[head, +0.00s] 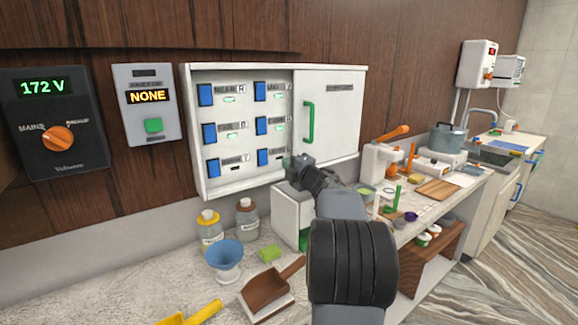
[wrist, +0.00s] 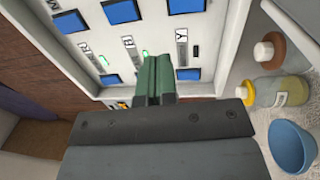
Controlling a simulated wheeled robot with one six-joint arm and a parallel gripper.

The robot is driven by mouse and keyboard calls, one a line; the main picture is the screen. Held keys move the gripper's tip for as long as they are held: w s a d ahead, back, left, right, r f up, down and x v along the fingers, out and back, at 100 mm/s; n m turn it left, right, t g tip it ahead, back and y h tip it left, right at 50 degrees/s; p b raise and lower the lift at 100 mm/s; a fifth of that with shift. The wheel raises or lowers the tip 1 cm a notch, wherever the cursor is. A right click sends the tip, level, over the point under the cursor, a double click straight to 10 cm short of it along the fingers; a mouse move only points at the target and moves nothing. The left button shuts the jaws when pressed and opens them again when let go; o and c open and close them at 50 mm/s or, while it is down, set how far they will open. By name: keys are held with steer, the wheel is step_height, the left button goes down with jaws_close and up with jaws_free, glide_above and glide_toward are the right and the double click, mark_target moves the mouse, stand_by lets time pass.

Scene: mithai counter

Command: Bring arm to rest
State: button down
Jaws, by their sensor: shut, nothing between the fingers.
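My arm reaches forward from the bottom of the head view. My gripper (head: 298,163) is in front of the lower part of a white switch panel (head: 330,113), near its lower right switches. In the wrist view my gripper (wrist: 154,75) shows its two green fingers together, with nothing between them. The fingers point at the panel face between blue switches. I cannot tell whether the fingertips touch the panel.
A blue funnel-like bowl (head: 225,256), two bottles (head: 209,227), a brown scoop (head: 272,285) and a yellow scoop (head: 200,314) are on the counter below. A white box (head: 290,212) stands under my gripper. The counter at right is crowded.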

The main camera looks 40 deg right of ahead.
stand_by(0.5)
steer(key=s+a+f+m+g+h, duration=0.2)
steer(key=a+f+m+g, duration=0.1)
steer(key=a+m, duration=0.35)
steer(key=s+a+f+m+g+h, duration=0.2)
steer(key=s+a+m+g, duration=0.1)
steer(key=a+m, duration=0.3)
steer(key=s+a+f+m+g+y, duration=0.2)
steer(key=s+a+f+g, duration=0.2)
steer(key=s+a+f, duration=0.3)
steer(key=s+a+f+m+g+y, duration=0.3)
steer(key=s+a+f+g, duration=0.2)
steer(key=s+a+f, duration=0.3)
steer(key=s+a, duration=0.4)
steer(key=s, duration=0.1)
steer(key=shift+s, duration=0.15)
steer(key=c, duration=1.8)
jaws_free()
steer(key=shift+r, duration=0.1)
